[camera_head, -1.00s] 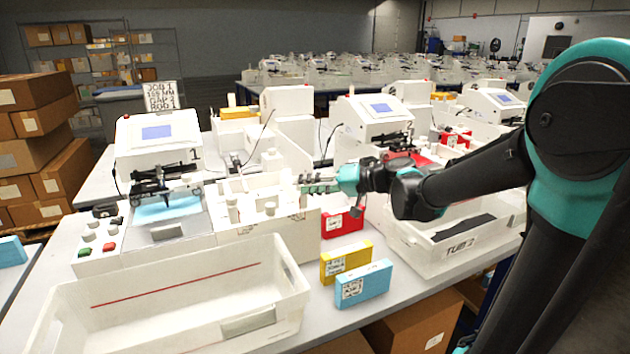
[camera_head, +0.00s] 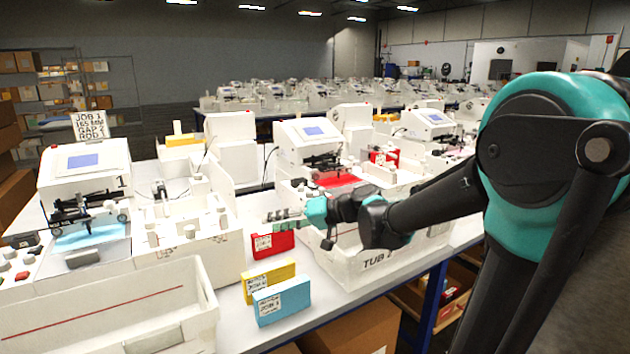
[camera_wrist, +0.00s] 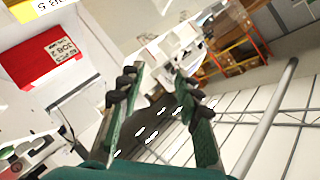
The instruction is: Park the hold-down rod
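I cannot pick out the hold-down rod with certainty. The left plotter station (camera_head: 84,165) has a white case, a small screen and a dark carriage mechanism (camera_head: 88,208) over a pale blue sheet. A sign (camera_head: 88,126) behind it reads JOB 1, 165 MM, GAP 2, ROD 1. A thin red line (camera_head: 110,316) runs along the inside of the front white tub (camera_head: 195,330); I cannot tell whether it is a rod or a mark. My gripper (camera_head: 272,216) is above a red box, right of the white compartment bin. In the wrist view my gripper (camera_wrist: 158,75) is open, with nothing between its fingers.
The red box (camera_head: 272,246), a yellow box (camera_head: 268,280) and a blue box (camera_head: 282,301) stand on the table. Tub 2 (camera_head: 400,262) is right of them. The white compartment bin (camera_head: 225,250) is left of my gripper. A second plotter (camera_head: 312,143) stands behind.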

